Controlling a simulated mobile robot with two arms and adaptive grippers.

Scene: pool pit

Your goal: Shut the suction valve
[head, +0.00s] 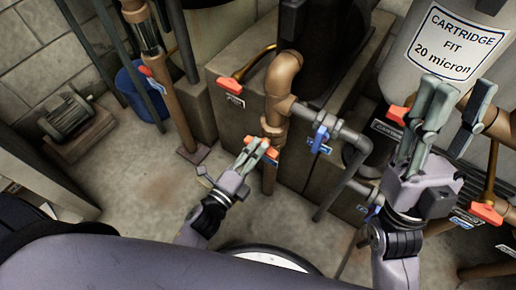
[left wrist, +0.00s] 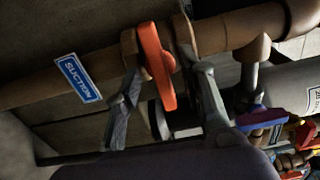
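The suction valve's orange-red handle (left wrist: 157,62) lies across a brown pipe in the left wrist view, beside a blue "SUCTION" label (left wrist: 77,78). In the head view the handle (head: 252,141) shows on the upright brown pipe (head: 269,180), partly hidden by my left gripper (head: 258,150). In the left wrist view my left gripper (left wrist: 165,95) has its fingers apart, one on each side of the handle's near end. I see gaps between the fingers and the handle. My right gripper (head: 458,95) is open and empty in front of the cartridge tank at the right.
A blue-handled valve (head: 319,138) sits on grey pipe just right of the suction pipe. Other orange handles show at upper left (head: 230,86) and right (head: 487,212). The white cartridge tank (head: 395,70) stands at the back right. A motor (head: 66,115) and blue bucket (head: 140,92) stand left.

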